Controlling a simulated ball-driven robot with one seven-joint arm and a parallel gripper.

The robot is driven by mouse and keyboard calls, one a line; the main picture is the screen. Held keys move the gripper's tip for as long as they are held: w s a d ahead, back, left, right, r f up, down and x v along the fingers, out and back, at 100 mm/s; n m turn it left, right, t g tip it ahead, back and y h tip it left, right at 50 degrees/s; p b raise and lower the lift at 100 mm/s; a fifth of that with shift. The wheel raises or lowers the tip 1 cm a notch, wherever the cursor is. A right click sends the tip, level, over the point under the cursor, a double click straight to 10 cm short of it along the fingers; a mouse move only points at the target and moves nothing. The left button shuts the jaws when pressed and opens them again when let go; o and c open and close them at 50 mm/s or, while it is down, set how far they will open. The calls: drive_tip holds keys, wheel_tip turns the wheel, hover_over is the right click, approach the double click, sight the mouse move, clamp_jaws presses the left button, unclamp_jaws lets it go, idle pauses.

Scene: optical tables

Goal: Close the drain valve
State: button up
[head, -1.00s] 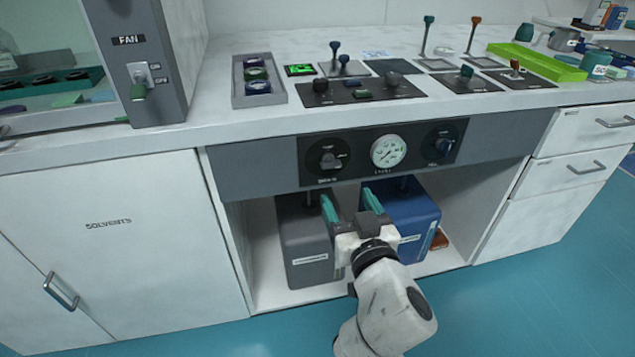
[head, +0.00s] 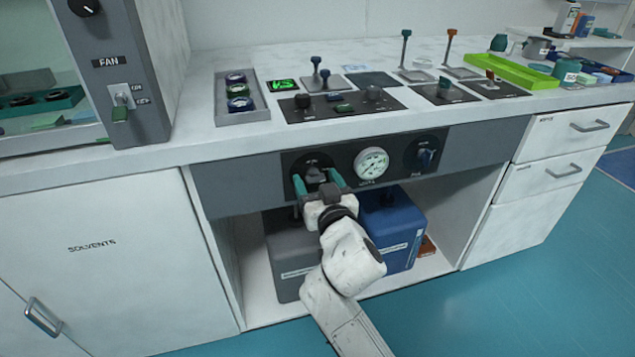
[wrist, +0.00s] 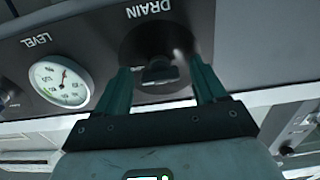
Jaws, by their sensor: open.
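The drain valve (head: 314,172) is a dark knob on the black panel under the counter, left of the round gauge. In the wrist view the drain valve knob (wrist: 160,72) sits below the upside-down word DRAIN. My gripper (head: 320,182) is in front of it with teal fingers open, one to each side of the knob. In the wrist view my gripper (wrist: 163,82) shows its fingers apart with the knob between them and a gap on either side. Whether the fingertips reach past the knob's face I cannot tell.
The level gauge (head: 371,163) and another knob (head: 425,158) are to the right on the same panel. A grey container (head: 290,258) and a blue container (head: 400,225) stand in the open bay below. The counter edge overhangs the panel.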

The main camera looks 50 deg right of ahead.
drive_tip(key=c, duration=1.1)
drive_tip(key=shift+o, duration=0.2)
drive_tip(key=n+p, duration=0.1)
drive_tip(key=n, duration=0.3)
drive_tip(key=shift+n+p, duration=0.4)
drive_tip(key=n+p, duration=0.1)
drive_tip(key=n, duration=0.3)
drive_tip(key=shift+n+p, duration=0.3)
drive_tip(key=n+p, duration=0.1)
drive_tip(key=n, duration=0.3)
drive_tip(key=shift+p, duration=0.3)
drive_tip(key=shift+a+n+p, duration=0.1)
drive_tip(key=shift+n+p, duration=0.55)
drive_tip(key=shift+n, duration=1.55)
